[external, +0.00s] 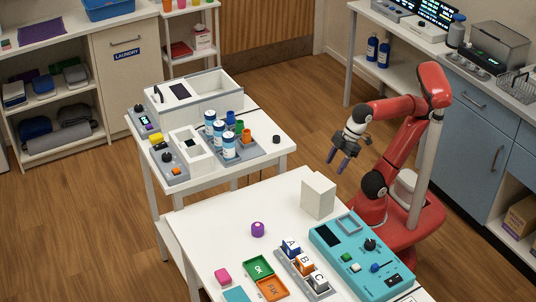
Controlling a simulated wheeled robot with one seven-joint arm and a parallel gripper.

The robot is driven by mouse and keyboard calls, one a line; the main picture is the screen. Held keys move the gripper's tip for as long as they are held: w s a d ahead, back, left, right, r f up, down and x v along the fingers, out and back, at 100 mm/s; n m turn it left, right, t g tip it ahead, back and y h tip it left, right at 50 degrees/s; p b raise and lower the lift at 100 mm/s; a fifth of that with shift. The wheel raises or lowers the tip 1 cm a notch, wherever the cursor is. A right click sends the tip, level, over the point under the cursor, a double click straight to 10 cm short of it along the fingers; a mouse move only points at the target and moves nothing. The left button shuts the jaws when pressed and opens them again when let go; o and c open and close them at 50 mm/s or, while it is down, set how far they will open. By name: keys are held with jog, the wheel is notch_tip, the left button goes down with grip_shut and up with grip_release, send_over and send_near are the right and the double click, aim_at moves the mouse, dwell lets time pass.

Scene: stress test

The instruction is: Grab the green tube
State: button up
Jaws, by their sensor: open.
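A small black cylinder (276,139) stands near the rear table's right edge. A white box (318,195) stands upright on the front table (208,225), beside a teal panel (362,255). A purple object (257,229) sits left of the box. Open floor lies between gripper and rear table.

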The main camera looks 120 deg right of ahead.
notch_tip(320, 180, up, 25)
jog(key=m+g+h+p, duration=0.1)
jog(key=m+h+p, duration=0.3)
jog(key=m, duration=0.5)
send_over(242, 122)
jog(key=s+a+b, duration=0.2)
jog(key=a, duration=0.2)
jog(key=shift+h, duration=0.3)
jog(key=w+d+f, duration=0.1)
jog(key=f, duration=0.3)
jog(key=d+f+b, duration=0.1)
jog(key=f, duration=0.3)
jog(key=w+d+f, duration=0.1)
jog(key=f, duration=0.3)
jog(key=shift+w, duration=0.3)
jog(key=shift+r, duration=0.1)
jog(key=c, duration=1)
jog(key=shift+c, duration=0.2)
